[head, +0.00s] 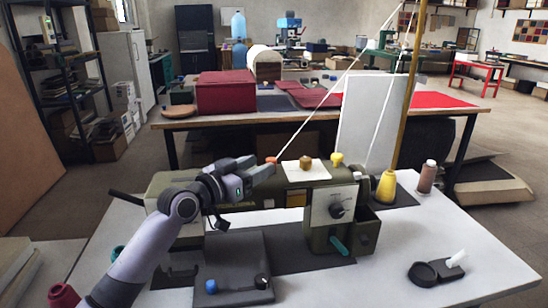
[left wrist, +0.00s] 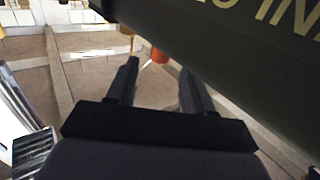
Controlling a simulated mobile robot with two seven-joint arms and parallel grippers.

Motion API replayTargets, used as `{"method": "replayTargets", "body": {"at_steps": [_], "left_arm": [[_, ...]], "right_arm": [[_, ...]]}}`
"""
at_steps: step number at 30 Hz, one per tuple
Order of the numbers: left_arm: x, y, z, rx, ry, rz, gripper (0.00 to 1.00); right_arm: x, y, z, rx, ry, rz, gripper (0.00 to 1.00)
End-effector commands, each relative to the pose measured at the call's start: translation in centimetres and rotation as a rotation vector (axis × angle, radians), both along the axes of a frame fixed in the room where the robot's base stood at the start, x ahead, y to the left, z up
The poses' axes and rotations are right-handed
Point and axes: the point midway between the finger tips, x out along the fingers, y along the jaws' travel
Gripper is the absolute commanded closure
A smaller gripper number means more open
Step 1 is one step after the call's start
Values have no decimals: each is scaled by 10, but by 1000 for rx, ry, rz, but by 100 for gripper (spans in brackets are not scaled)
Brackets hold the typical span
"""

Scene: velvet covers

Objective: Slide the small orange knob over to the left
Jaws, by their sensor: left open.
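The small orange knob (head: 271,160) sits on top of the olive-green sewing machine (head: 318,200), at the left of a cream plate. My left gripper (head: 268,168) is at the knob, with its fingers pointing right along the machine's top. In the left wrist view the left gripper (left wrist: 158,72) is open, and the orange knob (left wrist: 160,56) shows just beyond the fingertips, nearer the right finger. Whether they touch cannot be told. My right gripper is not in view.
A brass knob (head: 306,162) and a yellow knob (head: 337,159) stand on the machine to the right. A yellow thread cone (head: 386,187) and a pinkish spool (head: 428,177) stand farther right. The machine body lies close beside the left gripper.

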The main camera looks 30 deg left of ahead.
Motion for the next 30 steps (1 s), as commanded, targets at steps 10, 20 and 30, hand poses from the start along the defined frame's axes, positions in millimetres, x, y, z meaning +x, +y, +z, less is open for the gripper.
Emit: {"method": "replayTargets", "body": {"at_steps": [10,20,30], "left_arm": [[41,-12,1,-2,0,-1,49],[51,-15,0,1,0,-1,49],[51,-14,0,1,0,-1,100]], "right_arm": [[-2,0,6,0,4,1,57],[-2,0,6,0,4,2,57],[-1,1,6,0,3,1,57]]}}
